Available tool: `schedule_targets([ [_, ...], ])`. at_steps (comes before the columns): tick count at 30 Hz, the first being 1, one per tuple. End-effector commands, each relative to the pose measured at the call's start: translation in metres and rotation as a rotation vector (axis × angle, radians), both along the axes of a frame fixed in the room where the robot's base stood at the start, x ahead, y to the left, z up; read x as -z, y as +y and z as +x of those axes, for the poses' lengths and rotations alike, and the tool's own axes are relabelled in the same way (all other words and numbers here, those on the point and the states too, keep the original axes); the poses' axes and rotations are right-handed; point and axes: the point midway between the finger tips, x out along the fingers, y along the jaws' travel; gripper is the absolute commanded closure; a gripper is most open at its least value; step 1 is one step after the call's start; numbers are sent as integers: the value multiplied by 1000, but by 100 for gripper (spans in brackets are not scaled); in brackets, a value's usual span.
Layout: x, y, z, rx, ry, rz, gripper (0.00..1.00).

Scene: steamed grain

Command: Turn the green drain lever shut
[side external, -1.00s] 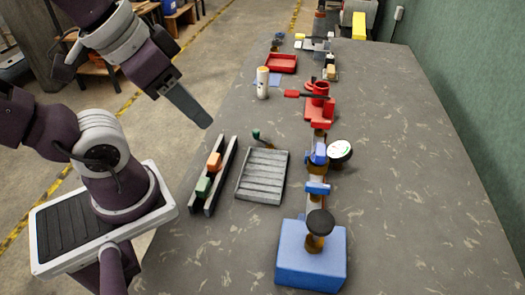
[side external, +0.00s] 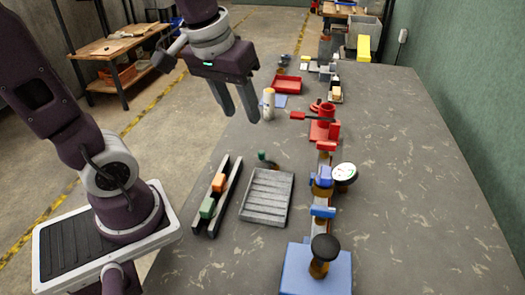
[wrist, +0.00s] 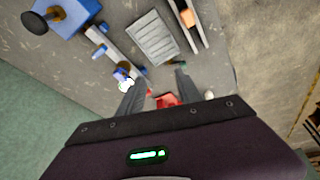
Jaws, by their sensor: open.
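The green drain lever (side external: 262,156) is a small green grip on a short stem at the far edge of the grey ridged tray. It also shows in the wrist view (wrist: 179,64), close to the tip of one finger and partly hidden there. My gripper (side external: 241,117) hangs above the table's left side, beyond the lever, with its fingers pointing down, apart and empty. In the wrist view my gripper (wrist: 155,82) has its two fingers spread. It appears well above the tabletop and not touching the lever.
The grey ridged tray (side external: 267,196) lies beside a dark rail (side external: 231,187) holding an orange block (side external: 219,182) and a green block (side external: 207,208). A pipe line with a blue base (side external: 316,272), a gauge (side external: 345,171) and a red valve body (side external: 322,128) runs to the right. A white cylinder (side external: 268,104) stands behind.

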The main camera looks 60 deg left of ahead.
Motion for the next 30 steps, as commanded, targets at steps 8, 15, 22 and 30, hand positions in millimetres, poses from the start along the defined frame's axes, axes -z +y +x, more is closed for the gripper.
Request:
schedule_targets([
  [8, 116, 88, 106, -618, 225, -145, 58],
  [15, 166, 111, 119, -781, 276, -176, 58],
  [22, 210, 110, 118, -778, 277, -175, 58],
  [30, 230, 110, 119, -777, 273, -175, 58],
])
